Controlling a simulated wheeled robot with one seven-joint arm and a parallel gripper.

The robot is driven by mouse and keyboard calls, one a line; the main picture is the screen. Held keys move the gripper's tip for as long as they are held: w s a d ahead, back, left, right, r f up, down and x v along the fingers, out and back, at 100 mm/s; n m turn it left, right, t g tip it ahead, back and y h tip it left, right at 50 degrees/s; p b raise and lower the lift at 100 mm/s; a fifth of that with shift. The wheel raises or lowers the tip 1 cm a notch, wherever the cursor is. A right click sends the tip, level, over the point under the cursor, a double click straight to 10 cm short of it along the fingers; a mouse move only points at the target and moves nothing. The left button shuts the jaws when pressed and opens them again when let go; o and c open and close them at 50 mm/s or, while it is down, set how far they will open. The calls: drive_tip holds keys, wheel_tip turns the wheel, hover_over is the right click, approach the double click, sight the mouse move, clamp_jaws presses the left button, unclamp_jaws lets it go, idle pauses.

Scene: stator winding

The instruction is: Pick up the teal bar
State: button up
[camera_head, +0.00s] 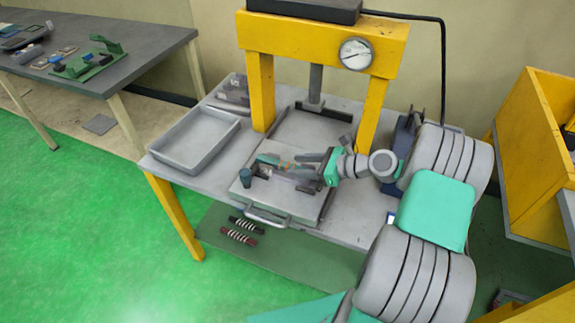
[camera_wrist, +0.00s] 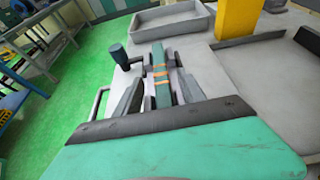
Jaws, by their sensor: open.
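The teal bar (camera_wrist: 158,56), with orange bands around it, lies between the two fingers of my gripper (camera_wrist: 157,72) in the wrist view. Grey finger surfaces stand on both sides of it, and the near end of the bar is close to my palm. In the head view the bar (camera_head: 267,158) shows on the grey sliding plate of the press, partly hidden by my gripper (camera_head: 288,168), which reaches in from the right. My gripper is open around the bar. Whether a finger touches it I cannot tell.
A dark blue-grey knob (camera_head: 245,177) stands just left of the bar on the plate (camera_head: 281,202). The yellow press frame (camera_head: 261,92) rises behind. An empty grey tray (camera_head: 196,139) sits at the table's left. Striped rolls (camera_head: 239,236) lie on the shelf below.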

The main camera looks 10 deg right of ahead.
drive_tip(key=x, duration=0.3)
drive_tip(key=shift+d, duration=0.1)
clamp_jaws()
idle(0.7)
